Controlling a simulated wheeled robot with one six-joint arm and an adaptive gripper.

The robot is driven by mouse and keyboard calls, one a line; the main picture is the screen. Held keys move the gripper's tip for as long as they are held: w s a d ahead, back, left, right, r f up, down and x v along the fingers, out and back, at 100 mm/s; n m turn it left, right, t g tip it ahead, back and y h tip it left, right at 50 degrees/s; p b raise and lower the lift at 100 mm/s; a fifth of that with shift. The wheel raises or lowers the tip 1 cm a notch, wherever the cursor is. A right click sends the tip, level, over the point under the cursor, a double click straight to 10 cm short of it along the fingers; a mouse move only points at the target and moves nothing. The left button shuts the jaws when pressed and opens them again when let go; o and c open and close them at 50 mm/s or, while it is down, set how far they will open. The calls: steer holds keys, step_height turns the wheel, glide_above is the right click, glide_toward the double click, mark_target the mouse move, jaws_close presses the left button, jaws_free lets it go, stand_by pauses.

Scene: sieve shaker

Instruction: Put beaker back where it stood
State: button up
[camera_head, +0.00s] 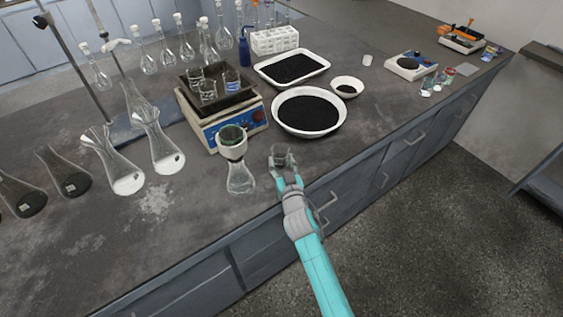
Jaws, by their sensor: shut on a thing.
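A small clear glass beaker (280,152) is between the fingers of my gripper (281,163), near the front edge of the grey bench. My gripper is shut on the beaker, which looks upright. From this view I cannot tell whether its base touches the bench top. The fingers hide its lower part.
A flask with a funnel (241,178) stands close to the left. A hotplate shaker (221,125) with several beakers is behind it. A large dish of black grains (308,113), a tray (292,69) and a small bowl (347,87) lie behind. Bare bench (345,142) shows to the right.

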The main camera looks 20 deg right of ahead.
steer(key=shift+w, duration=0.2)
steer(key=shift+f, duration=0.2)
steer(key=o, duration=1.2)
steer(key=shift+r, duration=0.15)
steer(key=s, duration=0.8)
steer(key=s+a, duration=0.1)
steer(key=s, duration=0.3)
steer(key=shift+r, duration=0.25)
